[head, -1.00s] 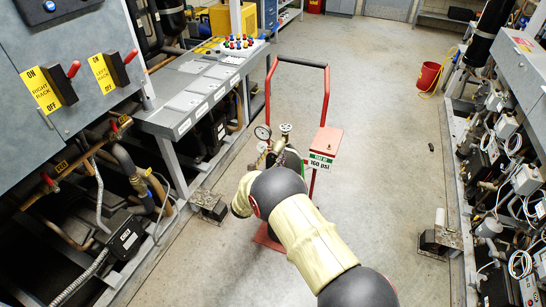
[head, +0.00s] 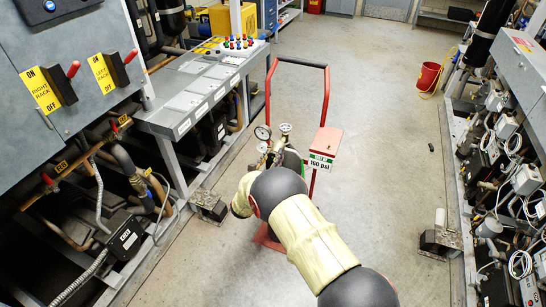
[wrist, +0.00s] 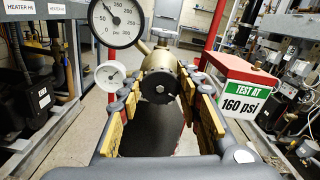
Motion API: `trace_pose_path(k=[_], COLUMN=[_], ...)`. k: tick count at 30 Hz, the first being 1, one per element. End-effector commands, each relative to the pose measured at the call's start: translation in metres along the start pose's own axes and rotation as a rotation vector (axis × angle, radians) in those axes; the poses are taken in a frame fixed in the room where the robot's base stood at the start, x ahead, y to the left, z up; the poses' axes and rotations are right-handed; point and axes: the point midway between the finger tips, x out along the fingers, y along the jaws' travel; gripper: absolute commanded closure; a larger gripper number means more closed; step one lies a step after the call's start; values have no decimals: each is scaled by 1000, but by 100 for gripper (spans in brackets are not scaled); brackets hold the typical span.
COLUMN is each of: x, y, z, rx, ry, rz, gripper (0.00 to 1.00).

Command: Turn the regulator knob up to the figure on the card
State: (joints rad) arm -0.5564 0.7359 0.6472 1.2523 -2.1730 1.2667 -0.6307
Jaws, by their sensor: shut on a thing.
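The regulator is a brass body with a dark round knob (wrist: 158,88), in the middle of the wrist view. My gripper (wrist: 161,83) has its yellow-padded fingers on both sides of the knob and is shut on it. A large white gauge (wrist: 117,21) stands above left, its needle pointing to the upper left. A smaller gauge (wrist: 110,75) sits below it, its reading too small to tell. The card (wrist: 245,100) reads "TEST AT 160 psi" and is on a red-topped box; it also shows in the head view (head: 321,162). My arm hides the gripper and knob there.
The regulator is on a red-framed cart (head: 326,95) on the open floor. A grey bench (head: 185,95) and rack with piping stand at left, compressor equipment (head: 500,170) at right. A red bucket (head: 429,75) stands farther back. The floor right of the cart is mostly clear.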

Motion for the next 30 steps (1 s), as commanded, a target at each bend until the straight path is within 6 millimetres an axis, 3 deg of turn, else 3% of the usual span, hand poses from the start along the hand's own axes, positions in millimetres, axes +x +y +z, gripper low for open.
trace_pose_path(k=[8, 30], x=[0, 0], y=[1, 0], z=[-2, -3], rx=[124, 704], ry=[0, 1], rz=[1, 0], gripper=[91, 91])
